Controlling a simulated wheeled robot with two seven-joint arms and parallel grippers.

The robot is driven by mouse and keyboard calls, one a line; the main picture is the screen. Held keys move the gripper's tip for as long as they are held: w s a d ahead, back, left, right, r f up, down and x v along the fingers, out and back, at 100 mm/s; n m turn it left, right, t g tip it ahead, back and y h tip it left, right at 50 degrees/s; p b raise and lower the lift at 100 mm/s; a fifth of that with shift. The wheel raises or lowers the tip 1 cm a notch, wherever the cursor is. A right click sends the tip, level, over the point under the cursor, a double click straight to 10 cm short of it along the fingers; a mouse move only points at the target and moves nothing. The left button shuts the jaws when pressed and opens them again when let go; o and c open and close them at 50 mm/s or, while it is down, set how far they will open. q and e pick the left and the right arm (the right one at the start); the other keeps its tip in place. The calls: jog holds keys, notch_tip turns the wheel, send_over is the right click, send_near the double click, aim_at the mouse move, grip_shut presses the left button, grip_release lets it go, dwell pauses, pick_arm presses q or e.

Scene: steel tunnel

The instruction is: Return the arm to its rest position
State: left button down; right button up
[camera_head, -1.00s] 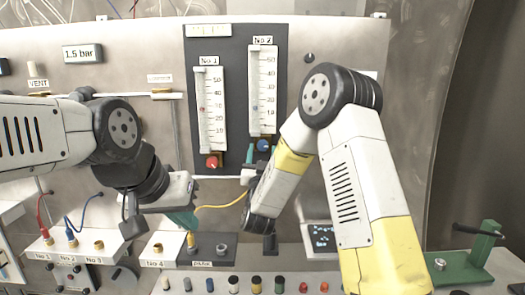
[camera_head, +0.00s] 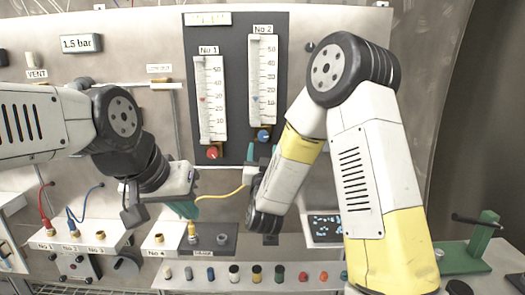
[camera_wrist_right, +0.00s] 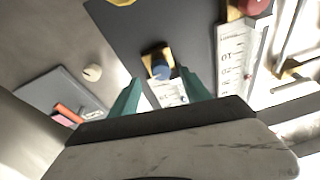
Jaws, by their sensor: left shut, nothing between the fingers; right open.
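My left gripper (camera_head: 187,207) is at the left of the head view, its teal fingers shut and empty, pointing down above the block with the yellow cable's plug (camera_head: 193,232). My right arm comes in from the right and bends at a high elbow. My right gripper (camera_head: 250,155) is mostly hidden behind its own wrist in the head view, low in front of the dark gauge panel. In the right wrist view its two teal fingers (camera_wrist_right: 160,95) are apart with nothing held. Beyond them is the blue knob (camera_wrist_right: 162,70) under gauge No 2 (camera_head: 263,80).
Gauge No 1 (camera_head: 211,100) has a red knob (camera_head: 212,152). Red and blue cables (camera_head: 70,215) plug in at the left. A row of coloured pegs (camera_head: 256,273) stands on the front ledge. A green clamp (camera_head: 482,235) is at the right.

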jog(key=s+d+r+n+g+y, duration=0.25)
jog(key=s+d+r+g, duration=0.2)
jog(key=s+g, duration=0.25)
jog(key=s+d+f+g, duration=0.2)
jog(key=s+d+g, duration=0.2)
jog(key=s, duration=0.7)
jog(key=s+d+f+g, duration=0.2)
jog(key=s+d+g, duration=0.2)
jog(key=s, duration=0.8)
jog(key=shift+s+d+h, duration=0.2)
jog(key=shift+d+h, duration=0.15)
jog(key=shift+d, duration=0.55)
